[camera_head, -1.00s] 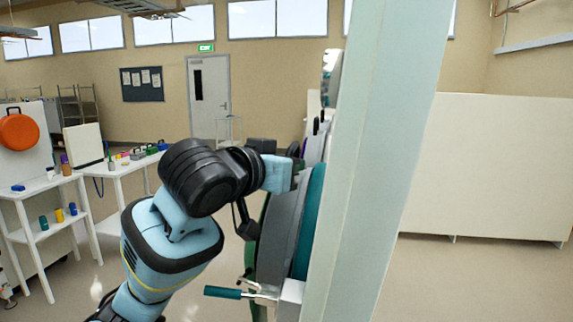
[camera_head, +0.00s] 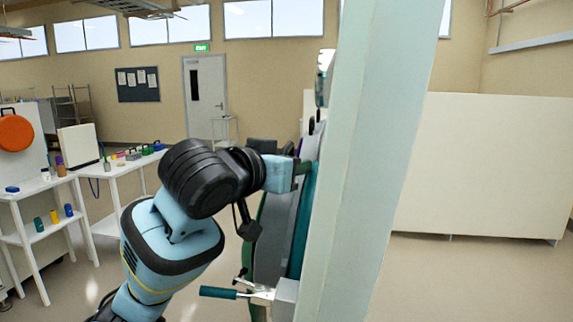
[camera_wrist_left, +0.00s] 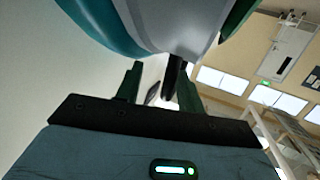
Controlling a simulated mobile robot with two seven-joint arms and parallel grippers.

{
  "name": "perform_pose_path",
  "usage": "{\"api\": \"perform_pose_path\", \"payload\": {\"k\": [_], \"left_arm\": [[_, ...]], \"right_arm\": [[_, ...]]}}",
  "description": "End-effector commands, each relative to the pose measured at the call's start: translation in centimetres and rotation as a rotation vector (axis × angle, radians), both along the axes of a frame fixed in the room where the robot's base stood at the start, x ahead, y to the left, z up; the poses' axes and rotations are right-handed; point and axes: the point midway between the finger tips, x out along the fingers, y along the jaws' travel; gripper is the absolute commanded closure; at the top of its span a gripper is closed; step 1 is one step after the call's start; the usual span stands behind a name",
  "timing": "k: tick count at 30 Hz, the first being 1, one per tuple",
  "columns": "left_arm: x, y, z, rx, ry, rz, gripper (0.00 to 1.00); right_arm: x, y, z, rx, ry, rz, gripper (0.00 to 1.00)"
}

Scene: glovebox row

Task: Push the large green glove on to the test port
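A round stack stands on edge against the left face of a pale upright panel (camera_head: 365,170). It has a dark green rim (camera_head: 262,212) on the outside, a grey disc (camera_head: 273,235) in the middle and a teal ring (camera_head: 303,225) beside the panel. The green part looks like the large glove; my arm hides much of it. In the wrist view the teal (camera_wrist_left: 95,25), grey (camera_wrist_left: 165,22) and green (camera_wrist_left: 236,16) parts hang above my left gripper (camera_wrist_left: 158,85). Its fingers are apart, with a dark piece (camera_wrist_left: 173,75) near the right finger. In the head view my left gripper (camera_head: 303,168) is at the stack's upper edge.
A clamp with a teal handle (camera_head: 218,292) sticks out left below the stack. White shelves (camera_head: 35,215) with small items stand at far left. A low white partition (camera_head: 490,165) stands right of the panel. The floor between is clear.

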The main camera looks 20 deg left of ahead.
Motion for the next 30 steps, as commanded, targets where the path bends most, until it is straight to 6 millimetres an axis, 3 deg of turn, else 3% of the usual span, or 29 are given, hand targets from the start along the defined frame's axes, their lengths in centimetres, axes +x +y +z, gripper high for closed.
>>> {"api": "perform_pose_path", "payload": {"k": [8, 21, 30], "left_arm": [[-0.5, 0.1, -0.1, -0.001, 0.006, 0.001, 0.62], [-6.6, 1.0, 1.1, 0.0, -0.002, 0.0, 0.62], [-7.6, 1.2, 1.2, 0.0, 0.001, -0.001, 0.62]], "right_arm": [[0.0, 0.0, 0.0, 0.0, 0.001, 0.0, 0.64], [0.0, 0.0, 0.0, 0.0, 0.001, 0.0, 0.64], [0.0, 0.0, 0.0, 0.0, 0.001, 0.0, 0.64]]}}
